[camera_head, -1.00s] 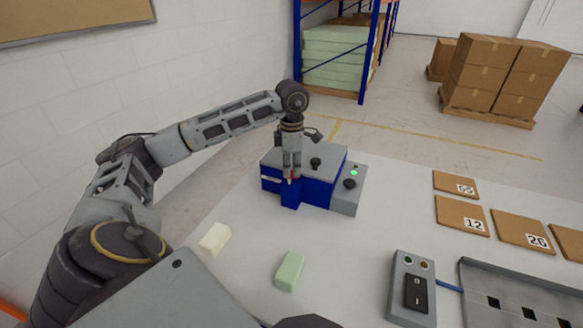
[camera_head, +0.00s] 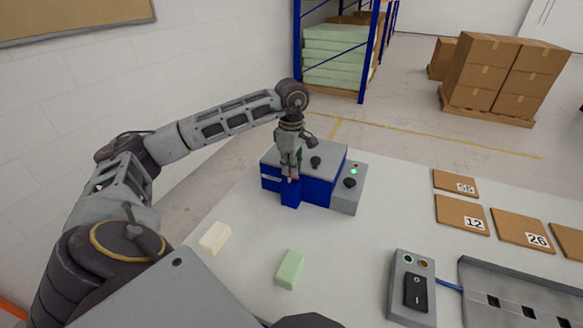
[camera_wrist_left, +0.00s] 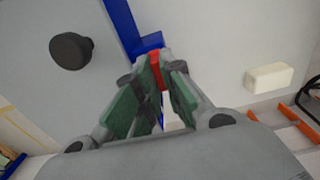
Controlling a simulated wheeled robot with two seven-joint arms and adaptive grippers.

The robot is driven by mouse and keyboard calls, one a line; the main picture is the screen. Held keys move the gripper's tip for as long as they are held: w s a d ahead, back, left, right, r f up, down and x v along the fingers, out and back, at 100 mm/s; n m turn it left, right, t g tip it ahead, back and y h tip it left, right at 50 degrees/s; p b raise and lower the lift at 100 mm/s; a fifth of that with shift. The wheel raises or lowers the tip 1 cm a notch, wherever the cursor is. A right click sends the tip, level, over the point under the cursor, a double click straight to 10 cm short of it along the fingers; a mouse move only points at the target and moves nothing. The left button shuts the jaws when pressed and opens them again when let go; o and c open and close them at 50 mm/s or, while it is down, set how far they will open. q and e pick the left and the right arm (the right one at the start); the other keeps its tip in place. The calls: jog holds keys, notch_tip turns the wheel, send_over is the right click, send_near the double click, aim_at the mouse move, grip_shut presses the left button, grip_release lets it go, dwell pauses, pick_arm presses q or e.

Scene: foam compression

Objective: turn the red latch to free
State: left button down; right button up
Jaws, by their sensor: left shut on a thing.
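The blue box (camera_head: 322,193) with a grey lid (camera_head: 328,152) stands on the table near its far left edge. My left gripper (camera_head: 291,174) reaches down at the front of the box. In the left wrist view the red latch (camera_wrist_left: 155,70) sits between the green-padded fingertips of my left gripper (camera_wrist_left: 163,84), which are shut on it. The fingers hide much of the latch, so its exact angle is hard to tell. My right gripper is not in view.
A black knob (camera_head: 315,162) stands on the lid. A grey side unit (camera_head: 346,199) has a green light and a black knob. A cream block (camera_head: 214,237) and a green block (camera_head: 289,270) lie in front. A switch box (camera_head: 399,304) stands at right.

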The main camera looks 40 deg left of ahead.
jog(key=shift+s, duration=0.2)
pick_arm(q)
jog(key=c, duration=1.5)
grip_release()
jog(key=shift+c, duration=0.2)
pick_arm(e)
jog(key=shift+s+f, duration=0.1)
pick_arm(q)
notch_tip(320, 180, up, 12)
dwell(0.4)
